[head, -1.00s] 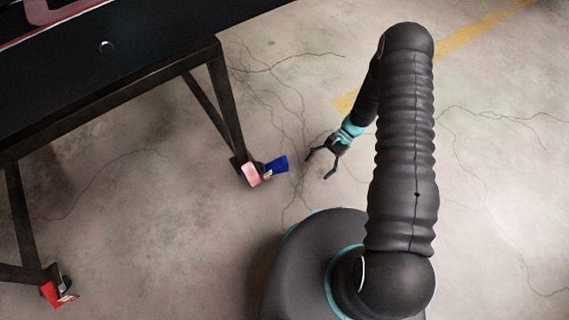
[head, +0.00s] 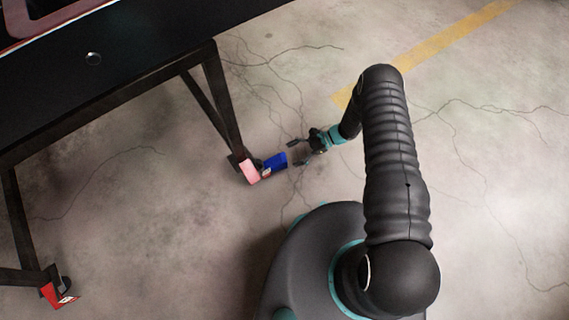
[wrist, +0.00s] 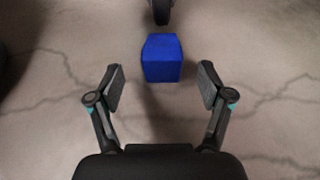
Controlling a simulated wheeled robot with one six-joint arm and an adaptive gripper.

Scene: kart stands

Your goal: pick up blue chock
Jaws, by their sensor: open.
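The blue chock (head: 275,162) lies on the concrete floor beside the foot of the dark stand's leg, touching or very close to a pink and white piece. In the wrist view the blue chock (wrist: 161,59) shows ahead of the fingers, roughly centred between them and a little beyond their tips. My gripper (head: 297,152) is open and empty, low near the floor, just right of the chock. Its two fingers (wrist: 161,85) are spread wide in the wrist view.
The dark stand (head: 215,95) rises at the left, its leg (head: 238,157) ending in a wheel behind the chock. A pink and white piece (head: 250,171) sits at that foot. A red piece (head: 56,295) lies by another leg at lower left. Floor to the right is clear.

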